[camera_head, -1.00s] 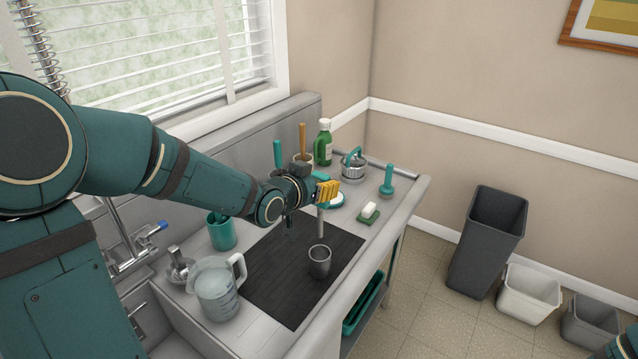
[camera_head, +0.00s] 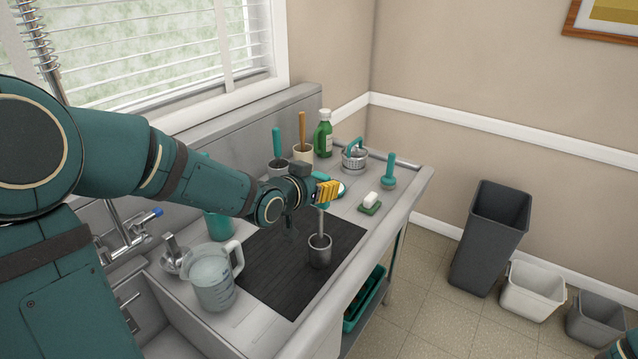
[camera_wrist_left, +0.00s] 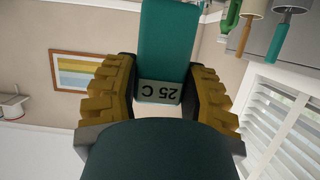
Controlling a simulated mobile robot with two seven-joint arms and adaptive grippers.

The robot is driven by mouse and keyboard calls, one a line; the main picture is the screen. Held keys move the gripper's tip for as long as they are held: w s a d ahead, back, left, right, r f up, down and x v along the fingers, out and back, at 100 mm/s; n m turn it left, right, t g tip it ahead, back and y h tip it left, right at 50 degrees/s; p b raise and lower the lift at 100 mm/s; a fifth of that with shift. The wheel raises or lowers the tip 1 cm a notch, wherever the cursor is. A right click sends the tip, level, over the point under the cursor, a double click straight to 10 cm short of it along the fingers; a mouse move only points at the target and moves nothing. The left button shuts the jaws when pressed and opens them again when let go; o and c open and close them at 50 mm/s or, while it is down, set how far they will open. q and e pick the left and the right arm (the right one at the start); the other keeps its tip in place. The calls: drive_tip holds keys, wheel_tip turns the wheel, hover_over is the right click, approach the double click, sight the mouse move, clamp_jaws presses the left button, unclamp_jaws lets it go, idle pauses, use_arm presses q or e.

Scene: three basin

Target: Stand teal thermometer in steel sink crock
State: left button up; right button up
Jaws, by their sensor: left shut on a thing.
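The steel crock (camera_head: 319,254) stands upright on the dark mat in the head view. My left gripper (camera_head: 328,191) is shut on the teal thermometer, directly above the crock. The thermometer's grey metal stem (camera_head: 320,221) points down, and its lower end is inside the crock's mouth, where the tip is hidden. In the left wrist view the teal thermometer (camera_wrist_left: 168,45) sits between the yellow fingers, with an upside-down "25 C" label. My right gripper is not in view; only a bit of that arm shows at the lower right corner.
A clear pitcher (camera_head: 212,280) and a teal cup (camera_head: 219,226) stand left of the dark mat (camera_head: 272,268). Behind are a green bottle (camera_head: 323,135) and a pot with a wooden handle (camera_head: 303,152).

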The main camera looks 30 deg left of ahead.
sight(318, 213)
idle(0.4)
use_arm(q)
drive_tip(key=shift+f+b, duration=0.2)
drive_tip(key=shift+b, duration=0.1)
idle(0.4)
idle(0.5)
drive_tip(key=shift+f+b, duration=1.35)
drive_tip(key=shift+b, duration=0.15)
drive_tip(key=shift+f+b, duration=2.45)
drive_tip(key=shift+f, duration=0.15)
drive_tip(key=o, duration=1.3)
drive_tip(key=shift+r, duration=0.1)
